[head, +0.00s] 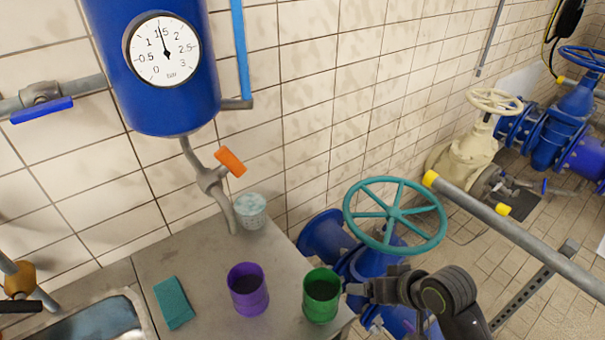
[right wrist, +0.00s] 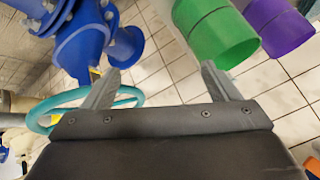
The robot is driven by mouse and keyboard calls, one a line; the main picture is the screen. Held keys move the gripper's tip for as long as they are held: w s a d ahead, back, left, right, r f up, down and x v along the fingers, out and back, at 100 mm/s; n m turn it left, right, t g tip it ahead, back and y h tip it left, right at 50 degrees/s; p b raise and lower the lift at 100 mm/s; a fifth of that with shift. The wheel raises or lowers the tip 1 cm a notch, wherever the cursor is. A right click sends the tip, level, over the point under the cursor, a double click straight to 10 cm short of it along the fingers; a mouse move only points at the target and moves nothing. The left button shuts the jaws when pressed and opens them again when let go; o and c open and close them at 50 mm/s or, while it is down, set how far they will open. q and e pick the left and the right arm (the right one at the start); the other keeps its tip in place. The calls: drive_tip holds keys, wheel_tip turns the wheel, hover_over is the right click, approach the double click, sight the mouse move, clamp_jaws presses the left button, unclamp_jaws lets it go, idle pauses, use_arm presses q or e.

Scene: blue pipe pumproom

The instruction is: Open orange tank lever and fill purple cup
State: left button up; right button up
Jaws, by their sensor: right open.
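The blue tank (head: 165,95) with a round gauge hangs on the tiled wall. Its orange lever (head: 230,161) sits on the grey outlet pipe below it, angled down to the right. The purple cup (head: 248,289) stands upright on the grey table, left of the green cup (head: 321,295). My right gripper (head: 360,290) is open and empty, just right of the green cup. In the right wrist view my right gripper (right wrist: 155,80) shows both fingers apart, with the green cup (right wrist: 215,35) and purple cup (right wrist: 278,25) beyond. My left gripper is not in view.
A teal handwheel (head: 395,214) on a blue valve stands right of the table (head: 200,260). A speckled pale cup (head: 250,210) stands by the pipe outlet. A teal sponge (head: 174,302) lies left of the purple cup, near a sink (head: 98,320). A grey rail (head: 510,232) crosses the right.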

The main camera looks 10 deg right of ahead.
drive_tip(key=w+a+r+y, duration=0.3)
drive_tip(key=w+r, duration=0.2)
drive_tip(key=r, duration=0.2)
drive_tip(key=w+a+r+y, duration=0.2)
drive_tip(key=w+a+r, duration=0.15)
drive_tip(key=r, duration=0.35)
drive_tip(key=y, duration=0.5)
approach(237, 160)
drive_tip(key=shift+g, duration=0.3)
drive_tip(key=p+x, duration=0.4)
drive_tip(key=x, duration=0.6)
drive_tip(key=shift+w+a, duration=0.3)
drive_tip(key=shift+w, duration=0.05)
